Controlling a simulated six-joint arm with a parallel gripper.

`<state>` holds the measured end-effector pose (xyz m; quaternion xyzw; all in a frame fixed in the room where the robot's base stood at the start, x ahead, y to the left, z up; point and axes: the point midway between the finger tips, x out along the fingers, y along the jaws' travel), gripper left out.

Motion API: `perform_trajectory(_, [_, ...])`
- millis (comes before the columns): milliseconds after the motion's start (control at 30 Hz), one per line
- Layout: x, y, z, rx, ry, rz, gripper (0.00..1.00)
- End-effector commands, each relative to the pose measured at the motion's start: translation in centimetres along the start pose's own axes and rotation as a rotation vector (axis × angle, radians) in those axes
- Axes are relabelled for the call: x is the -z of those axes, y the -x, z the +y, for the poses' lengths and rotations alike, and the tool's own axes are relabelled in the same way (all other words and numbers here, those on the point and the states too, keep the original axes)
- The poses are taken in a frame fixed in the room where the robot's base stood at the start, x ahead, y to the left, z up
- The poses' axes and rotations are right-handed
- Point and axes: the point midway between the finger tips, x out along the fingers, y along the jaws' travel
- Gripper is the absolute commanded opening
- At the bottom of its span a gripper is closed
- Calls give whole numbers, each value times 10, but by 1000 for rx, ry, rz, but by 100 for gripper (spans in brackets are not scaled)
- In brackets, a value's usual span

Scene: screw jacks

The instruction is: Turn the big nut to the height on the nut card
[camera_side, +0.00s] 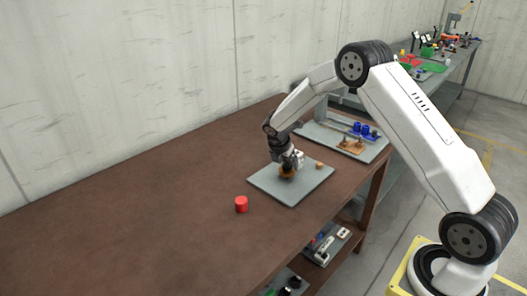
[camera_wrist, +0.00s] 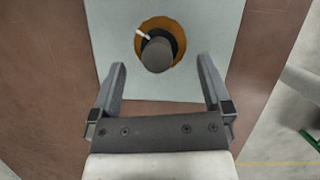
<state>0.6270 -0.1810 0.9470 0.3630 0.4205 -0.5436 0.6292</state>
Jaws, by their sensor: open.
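The big nut (camera_wrist: 147,27) is an orange-brown ring around a dark grey upright post (camera_wrist: 157,55) in the wrist view. A small white pin or mark shows at the ring's upper left. In the side view the nut (camera_side: 286,174) sits on a grey plate (camera_side: 268,186), partly hidden by my gripper. My gripper (camera_wrist: 162,67) is open and empty. Its fingertips lie left and right below the ring in the wrist view; I cannot tell their height above it. A small white piece (camera_side: 299,158) stands beside the gripper; I cannot tell whether it is the nut card.
A red cylinder (camera_side: 241,204) stands on the brown table (camera_side: 130,225) left of the plate. A small tan block (camera_side: 319,164) is near the plate's right edge. Another grey plate (camera_side: 369,154) behind holds blue and wooden parts. The table's left side is clear.

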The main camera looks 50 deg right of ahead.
Motion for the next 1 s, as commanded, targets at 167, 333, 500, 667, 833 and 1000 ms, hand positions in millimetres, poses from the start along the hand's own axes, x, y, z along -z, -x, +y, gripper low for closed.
perform_trajectory(167, [0, -20, 0, 0, 0, 0, 100])
perform_trajectory(333, [0, -31, 0, 0, 0, 0, 100])
perform_trajectory(500, [0, -35, 0, -1, -1, 0, 100])
perform_trajectory(667, [0, -35, 0, -1, 0, 0, 100])
perform_trajectory(833, [0, -35, 0, -1, 0, 0, 59])
perform_trajectory(1000, [0, -34, 0, -1, 0, 0, 24])
